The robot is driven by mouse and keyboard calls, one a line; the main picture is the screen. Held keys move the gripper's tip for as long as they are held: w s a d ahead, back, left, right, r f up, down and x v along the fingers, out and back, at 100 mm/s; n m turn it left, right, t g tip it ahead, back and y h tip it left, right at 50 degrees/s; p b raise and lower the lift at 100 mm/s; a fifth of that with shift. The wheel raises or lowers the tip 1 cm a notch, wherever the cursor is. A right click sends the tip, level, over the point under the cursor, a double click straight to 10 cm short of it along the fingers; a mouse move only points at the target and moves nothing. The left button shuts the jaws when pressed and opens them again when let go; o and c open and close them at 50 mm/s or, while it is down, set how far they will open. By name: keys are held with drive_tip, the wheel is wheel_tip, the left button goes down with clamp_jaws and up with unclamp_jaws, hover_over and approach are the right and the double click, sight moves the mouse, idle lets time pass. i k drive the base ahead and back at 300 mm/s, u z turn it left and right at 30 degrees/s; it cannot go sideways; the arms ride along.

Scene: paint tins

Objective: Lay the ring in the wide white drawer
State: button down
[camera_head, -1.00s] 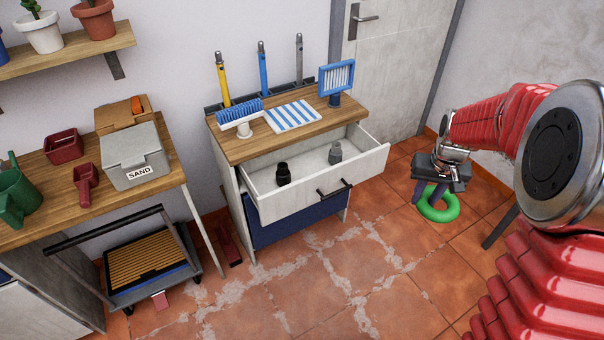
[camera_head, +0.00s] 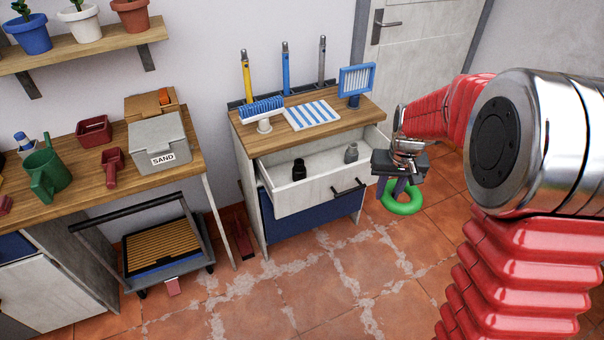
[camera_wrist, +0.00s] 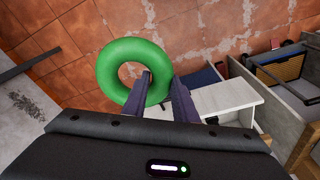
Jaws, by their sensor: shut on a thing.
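The green ring (camera_head: 402,199) hangs from my gripper (camera_head: 397,187), to the right of the drawer front in the head view. In the wrist view the ring (camera_wrist: 112,66) has its near right side between the two fingers of my gripper (camera_wrist: 162,80). My gripper is shut on it. The wide white drawer (camera_head: 320,195) is pulled open below the wooden top of the cabinet. It holds a black fitting (camera_head: 299,170) and a grey fitting (camera_head: 351,153), with bare floor between and around them. The drawer's right end is partly behind my gripper.
A blue-fronted drawer (camera_head: 312,216) is shut below. The cabinet top (camera_head: 275,142) bears brushes and a striped blue-white mat (camera_head: 312,115). A side table (camera_head: 80,185) with a sand box (camera_head: 160,145) and a low cart (camera_head: 163,250) stand left. The tiled floor in front is clear.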

sight(331, 165)
drive_tip(key=u, duration=0.8)
drive_tip(key=i, duration=1)
drive_tip(key=u, duration=0.15)
